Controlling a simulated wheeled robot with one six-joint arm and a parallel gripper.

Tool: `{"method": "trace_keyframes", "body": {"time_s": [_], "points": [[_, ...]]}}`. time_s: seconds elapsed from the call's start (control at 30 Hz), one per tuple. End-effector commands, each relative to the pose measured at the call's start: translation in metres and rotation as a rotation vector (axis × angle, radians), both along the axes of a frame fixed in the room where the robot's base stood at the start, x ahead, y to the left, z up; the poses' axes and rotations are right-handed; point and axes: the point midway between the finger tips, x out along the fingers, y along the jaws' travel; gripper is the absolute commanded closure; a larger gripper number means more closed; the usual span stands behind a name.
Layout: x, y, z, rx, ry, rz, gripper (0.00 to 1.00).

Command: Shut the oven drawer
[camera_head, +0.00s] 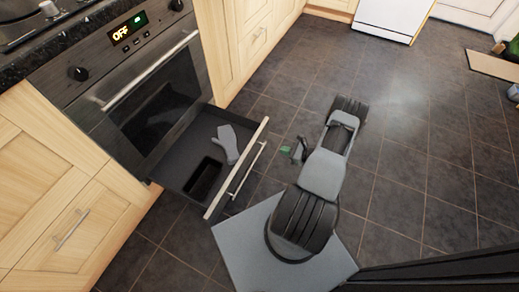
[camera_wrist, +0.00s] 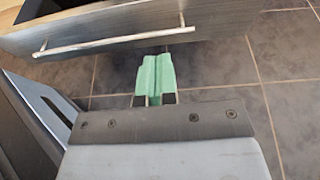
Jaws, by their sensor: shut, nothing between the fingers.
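The oven drawer (camera_head: 181,163) is pulled out below the oven, its front (camera_head: 236,172) facing my arm. In it lie a grey oven mitt (camera_head: 228,143) and a dark rectangular pan (camera_head: 203,179). My gripper (camera_head: 287,150) is in front of the drawer, to its right in the head view, with a gap of floor between. In the wrist view the drawer front (camera_wrist: 225,22) and its metal handle (camera_wrist: 115,42) cross the top. My green fingers (camera_wrist: 154,75) are together and empty, pointing at the front's lower edge. Whether they touch it is unclear there.
The oven (camera_head: 135,85) stands above the drawer, with wooden cabinets (camera_head: 60,190) on both sides. Dark tiled floor (camera_head: 415,170) is open to the right. A white appliance (camera_head: 393,17) and a mat (camera_head: 494,65) are at the back.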

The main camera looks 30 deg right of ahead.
Motion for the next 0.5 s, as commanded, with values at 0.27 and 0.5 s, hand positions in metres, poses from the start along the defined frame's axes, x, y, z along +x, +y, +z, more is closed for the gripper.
{"method": "trace_keyframes", "body": {"time_s": [0.27, 0.5], "points": [[0.020, 0.017, -0.023, 0.017, 0.005, -0.025, 1.00], [0.056, 0.043, -0.037, 0.016, 0.005, -0.024, 1.00]]}}
